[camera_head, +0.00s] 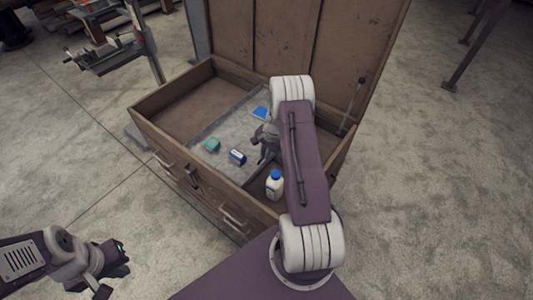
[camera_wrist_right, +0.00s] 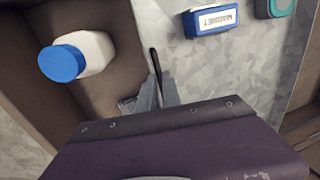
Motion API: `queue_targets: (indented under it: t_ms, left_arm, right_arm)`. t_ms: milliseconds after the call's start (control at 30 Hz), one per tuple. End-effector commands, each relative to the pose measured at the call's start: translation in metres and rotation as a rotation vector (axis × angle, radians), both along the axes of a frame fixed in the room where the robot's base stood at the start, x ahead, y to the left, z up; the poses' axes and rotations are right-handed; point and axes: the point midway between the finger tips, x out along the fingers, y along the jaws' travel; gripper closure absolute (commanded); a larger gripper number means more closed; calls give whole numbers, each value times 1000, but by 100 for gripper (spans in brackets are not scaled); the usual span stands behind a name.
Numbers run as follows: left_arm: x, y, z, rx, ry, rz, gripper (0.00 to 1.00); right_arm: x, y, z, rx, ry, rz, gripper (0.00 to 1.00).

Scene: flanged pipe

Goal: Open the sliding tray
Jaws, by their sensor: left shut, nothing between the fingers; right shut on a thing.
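A wooden chest (camera_head: 160,118) stands with its lid raised. Inside it lies the grey sliding tray (camera_head: 222,128), which also shows in the right wrist view (camera_wrist_right: 255,65). Bare chest floor shows to its left, and a compartment with a bottle to its right. My right gripper (camera_head: 264,153) reaches into the chest at the tray's right edge. In the right wrist view its fingers (camera_wrist_right: 160,82) are shut at that edge, seemingly on the tray; the exact contact is hard to see. My left gripper (camera_head: 118,268) is shut and empty, outside the chest at lower left.
On the tray lie a blue and white box (camera_head: 237,157), a teal item (camera_head: 212,145) and a blue item (camera_head: 261,113). A white bottle with a blue cap (camera_head: 274,183) stands beside the tray. A lid strut (camera_head: 352,103) is at the right.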

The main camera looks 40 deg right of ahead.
Motion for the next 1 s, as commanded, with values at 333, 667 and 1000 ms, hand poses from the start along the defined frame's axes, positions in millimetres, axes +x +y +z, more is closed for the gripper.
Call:
queue_targets:
  t_ms: [333,667,1000]
  left_arm:
    - [0,0,0,0,0,0,100]
    - [0,0,0,0,0,0,100]
    - [0,0,0,0,0,0,100]
  right_arm:
    - [1,-1,1,-3,-4,0,77]
    - [1,-1,1,-2,-3,-1,69]
    - [-10,-5,64,-4,-6,0,69]
